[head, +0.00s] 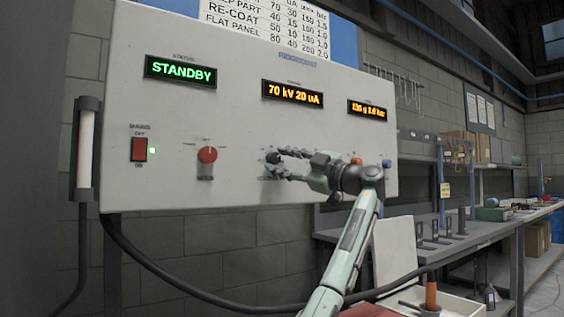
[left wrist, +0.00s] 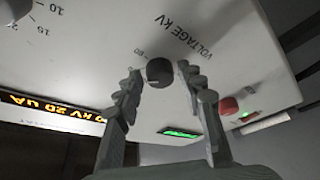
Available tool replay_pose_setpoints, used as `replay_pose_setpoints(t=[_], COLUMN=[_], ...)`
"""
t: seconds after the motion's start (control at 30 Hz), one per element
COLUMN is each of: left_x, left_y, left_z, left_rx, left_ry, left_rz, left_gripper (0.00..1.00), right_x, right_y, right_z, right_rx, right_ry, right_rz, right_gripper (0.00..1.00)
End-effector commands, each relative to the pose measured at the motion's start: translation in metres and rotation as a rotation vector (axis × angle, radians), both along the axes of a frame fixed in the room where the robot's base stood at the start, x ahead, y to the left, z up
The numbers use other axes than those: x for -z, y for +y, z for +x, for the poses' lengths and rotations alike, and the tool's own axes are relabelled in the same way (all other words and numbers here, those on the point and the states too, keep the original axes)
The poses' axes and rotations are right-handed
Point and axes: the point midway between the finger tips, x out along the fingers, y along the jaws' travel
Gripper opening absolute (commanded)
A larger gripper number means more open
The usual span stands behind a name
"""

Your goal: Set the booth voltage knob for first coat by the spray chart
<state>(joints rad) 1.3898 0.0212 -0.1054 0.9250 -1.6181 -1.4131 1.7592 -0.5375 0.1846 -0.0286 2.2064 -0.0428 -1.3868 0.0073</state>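The black voltage knob shows in the left wrist view (left wrist: 159,72), under the words VOLTAGE KV. In the head view it is mostly hidden by my left gripper (head: 276,164). The gripper's fingers are open on either side of the knob, with a gap to each. The amber display (head: 293,94) reads 70 kV 20 uA. The spray chart (head: 262,20) is above the panel; its top is cut off and I see no first coat row. Readable row names are RE-COAT and FLAT PANEL. My right gripper is not in view.
The white panel (head: 235,120) also has a green STANDBY display (head: 181,72), a red switch (head: 139,149) and a red knob (head: 207,154). Another amber display (head: 367,110) is at right. A dark hose (head: 180,284) hangs below. A bench (head: 480,233) stands right.

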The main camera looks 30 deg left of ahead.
Motion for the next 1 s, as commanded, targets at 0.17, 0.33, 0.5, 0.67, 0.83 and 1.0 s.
replay_pose_setpoints(t=[0.17,0.33,0.5,0.67,0.83,1.0], left_x=[0.0,0.0,0.005,0.013,0.022,0.027], left_y=[0.0,-0.001,-0.018,-0.05,-0.085,-0.107], left_z=[0.0,0.0,-0.001,-0.003,-0.006,-0.009], left_rx=[0.0,0.0,0.002,0.003,0.003,0.001], left_ry=[0.001,0.001,0.001,0.002,0.002,0.001], left_rz=[0.0,0.001,0.002,0.001,0.0,0.0], left_gripper=[0.49,0.49,0.49,0.49,0.49,0.49], right_x=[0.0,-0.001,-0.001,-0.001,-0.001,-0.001], right_y=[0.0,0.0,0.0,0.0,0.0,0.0], right_z=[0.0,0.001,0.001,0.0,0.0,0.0], right_rx=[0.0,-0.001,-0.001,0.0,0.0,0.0], right_ry=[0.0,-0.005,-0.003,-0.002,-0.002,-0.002], right_rz=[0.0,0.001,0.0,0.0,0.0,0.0], right_gripper=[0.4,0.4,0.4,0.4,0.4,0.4])
